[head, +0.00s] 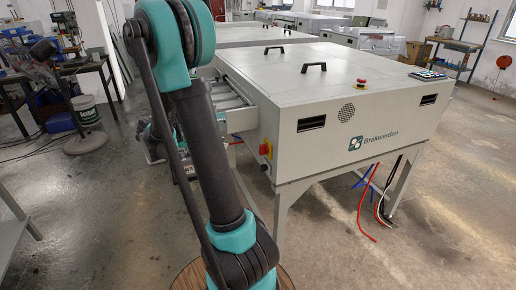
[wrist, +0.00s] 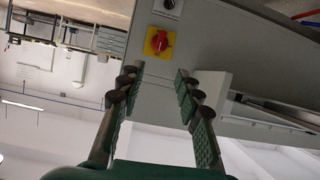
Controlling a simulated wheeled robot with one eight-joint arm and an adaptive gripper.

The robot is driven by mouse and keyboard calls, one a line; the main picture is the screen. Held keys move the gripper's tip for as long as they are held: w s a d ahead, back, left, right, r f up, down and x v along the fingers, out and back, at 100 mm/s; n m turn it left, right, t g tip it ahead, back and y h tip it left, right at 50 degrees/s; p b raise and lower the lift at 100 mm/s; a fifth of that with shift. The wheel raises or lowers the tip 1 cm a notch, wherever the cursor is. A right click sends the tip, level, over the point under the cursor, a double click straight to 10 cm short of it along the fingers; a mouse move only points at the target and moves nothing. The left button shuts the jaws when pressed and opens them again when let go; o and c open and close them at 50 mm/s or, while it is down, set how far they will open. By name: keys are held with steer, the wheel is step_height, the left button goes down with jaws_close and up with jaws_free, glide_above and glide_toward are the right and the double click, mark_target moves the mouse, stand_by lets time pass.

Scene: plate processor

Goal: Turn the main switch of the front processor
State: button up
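In the head view my arm covers much of the area left of the processor, and the fingers cannot be made out clearly.
A dark round knob (head: 264,167) sits below the switch. A red emergency button (head: 361,83) is on the processor's top. A rail section (head: 232,98) sticks out from the left side, beyond the switch. Red hoses (head: 364,212) hang beneath. The floor in front is clear.

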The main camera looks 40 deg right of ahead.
glide_toward(263, 150)
steer(key=w+x, duration=0.1)
steer(key=x, duration=0.6)
steer(key=shift+s+d, duration=0.2)
steer(key=shift+d, duration=0.4)
steer(key=shift+r, duration=0.1)
steer(key=shift+c, duration=0.4)
jaws_close()
steer(key=shift+m, duration=0.3)
